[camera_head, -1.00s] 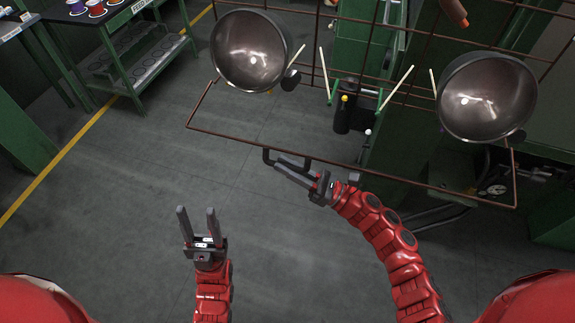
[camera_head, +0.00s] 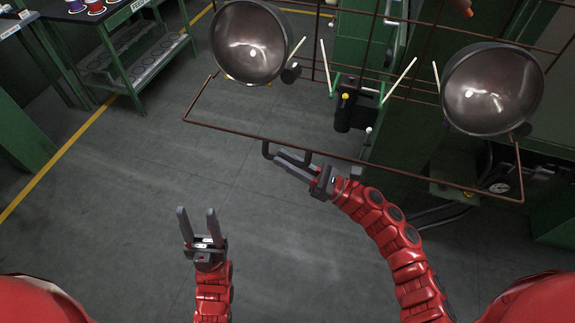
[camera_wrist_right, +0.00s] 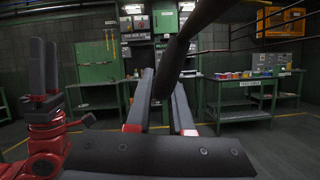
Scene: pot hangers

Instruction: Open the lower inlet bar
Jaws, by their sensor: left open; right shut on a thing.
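The lower inlet bar is a thin rust-brown bar (camera_head: 235,137) that crosses the head view below the two pots, bent back at both ends. My left gripper (camera_head: 197,225) is open and empty over the floor, left of and below the bar, and touches nothing.
Two metal pots, left (camera_head: 248,45) and right (camera_head: 491,90), hang on the wire rack above the bar. A black device (camera_head: 354,110) with levers sits behind the bar. A green shelf (camera_head: 130,55) stands at the upper left.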

